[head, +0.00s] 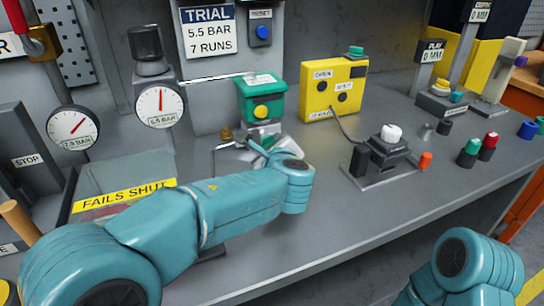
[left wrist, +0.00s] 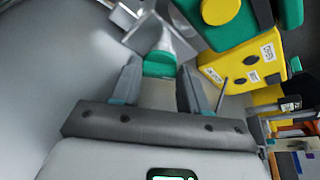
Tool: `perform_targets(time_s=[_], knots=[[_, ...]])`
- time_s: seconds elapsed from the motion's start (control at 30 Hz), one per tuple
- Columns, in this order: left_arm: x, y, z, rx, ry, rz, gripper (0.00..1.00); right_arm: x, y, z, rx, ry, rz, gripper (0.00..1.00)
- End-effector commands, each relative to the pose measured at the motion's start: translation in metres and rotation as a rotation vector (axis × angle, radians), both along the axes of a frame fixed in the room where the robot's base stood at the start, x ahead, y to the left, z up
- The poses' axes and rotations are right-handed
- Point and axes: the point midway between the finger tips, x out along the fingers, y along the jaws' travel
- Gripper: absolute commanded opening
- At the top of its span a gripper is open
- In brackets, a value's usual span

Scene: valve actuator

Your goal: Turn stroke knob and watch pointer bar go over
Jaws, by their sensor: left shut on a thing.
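The green actuator box (head: 262,100) with a yellow button stands at mid-bench in the head view. It also shows at the top of the left wrist view (left wrist: 250,25). A thin white bar (head: 215,78), seemingly the pointer bar, reaches left from its top. My left gripper (head: 256,148) is just below the box, partly hidden by my arm. In the left wrist view its fingers (left wrist: 160,80) are shut on a green-ended piece (left wrist: 160,64) at a grey metal part. I cannot read a label naming it the stroke knob. My right gripper is out of view.
A yellow box (head: 334,88) with a cable stands right of the actuator. A black block with a white knob (head: 391,133) is farther right. Two gauges (head: 159,104) and a "FAILS SHUT" plate (head: 125,193) are left.

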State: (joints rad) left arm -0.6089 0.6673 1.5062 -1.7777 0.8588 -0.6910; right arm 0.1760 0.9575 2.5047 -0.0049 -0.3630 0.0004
Motion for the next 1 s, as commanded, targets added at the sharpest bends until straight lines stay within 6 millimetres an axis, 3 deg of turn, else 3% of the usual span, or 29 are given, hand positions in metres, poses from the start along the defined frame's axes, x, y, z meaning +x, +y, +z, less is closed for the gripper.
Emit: perform_targets(time_s=[0.43,0.47,0.5,0.53,0.87,1.0], knots=[[0.000,0.000,0.000,-0.013,-0.004,0.000,0.14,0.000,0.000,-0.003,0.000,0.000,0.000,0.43],[0.000,0.000,0.000,-0.013,-0.004,0.000,0.51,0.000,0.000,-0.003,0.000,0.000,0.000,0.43],[0.000,0.000,0.000,-0.012,-0.004,0.000,0.64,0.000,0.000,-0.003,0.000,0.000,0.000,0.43],[0.000,0.000,0.000,-0.012,-0.004,0.000,0.70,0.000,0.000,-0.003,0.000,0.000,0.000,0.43],[-0.003,0.000,0.001,-0.011,-0.004,0.000,0.70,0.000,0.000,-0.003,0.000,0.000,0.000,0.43],[-0.020,-0.004,0.008,-0.012,-0.005,-0.004,0.70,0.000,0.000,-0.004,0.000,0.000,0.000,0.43]])
